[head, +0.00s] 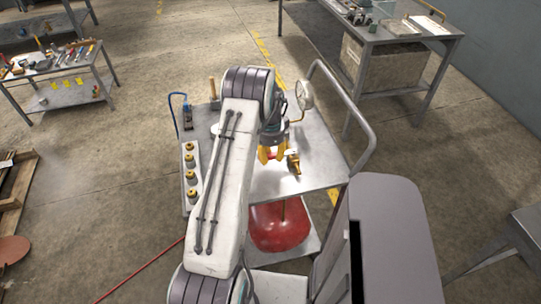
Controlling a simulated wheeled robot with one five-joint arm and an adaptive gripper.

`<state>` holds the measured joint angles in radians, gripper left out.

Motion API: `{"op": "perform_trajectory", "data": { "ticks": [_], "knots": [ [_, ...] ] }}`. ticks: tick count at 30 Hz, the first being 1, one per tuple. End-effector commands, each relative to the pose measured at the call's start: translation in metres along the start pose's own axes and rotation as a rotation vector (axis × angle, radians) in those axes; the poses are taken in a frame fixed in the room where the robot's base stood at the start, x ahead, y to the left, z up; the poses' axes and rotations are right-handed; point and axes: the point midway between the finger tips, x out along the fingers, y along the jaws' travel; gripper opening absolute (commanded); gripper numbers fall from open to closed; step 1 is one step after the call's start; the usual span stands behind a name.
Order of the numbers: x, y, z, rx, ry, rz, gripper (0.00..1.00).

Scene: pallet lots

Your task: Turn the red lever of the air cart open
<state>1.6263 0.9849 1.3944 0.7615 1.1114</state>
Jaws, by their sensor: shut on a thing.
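The air cart (325,172) is a grey metal cart with a bent push handle on its right. A red tank (283,232) sits on its lower shelf. My gripper (271,154), with yellow fingers, is low over the middle of the cart top, beyond my white arm. It is shut on a small red piece, which looks like the red lever (271,156). Most of that lever is hidden by the fingers, so its angle cannot be told. A brass-coloured fitting (293,163) stands just to the right of the fingers.
A round gauge (304,95) stands at the cart's back edge. A strip with several yellow-topped knobs (190,172) lies at the cart's left. A workbench (408,38) is at the back right, a tool table (62,68) at the back left. A red hose (140,270) crosses the floor.

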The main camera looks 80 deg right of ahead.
Motion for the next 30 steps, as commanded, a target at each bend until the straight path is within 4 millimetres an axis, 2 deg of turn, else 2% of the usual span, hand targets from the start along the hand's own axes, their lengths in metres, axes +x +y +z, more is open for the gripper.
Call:
{"op": "perform_trajectory", "data": {
  "ticks": [8,20,30],
  "knots": [
    [0.005,0.013,-0.002,-0.142,0.000,0.001,0.00],
    [0.005,0.043,-0.015,-0.512,-0.002,0.002,0.00],
    [0.004,0.063,-0.033,-0.834,-0.003,0.002,0.00]
  ]
}}
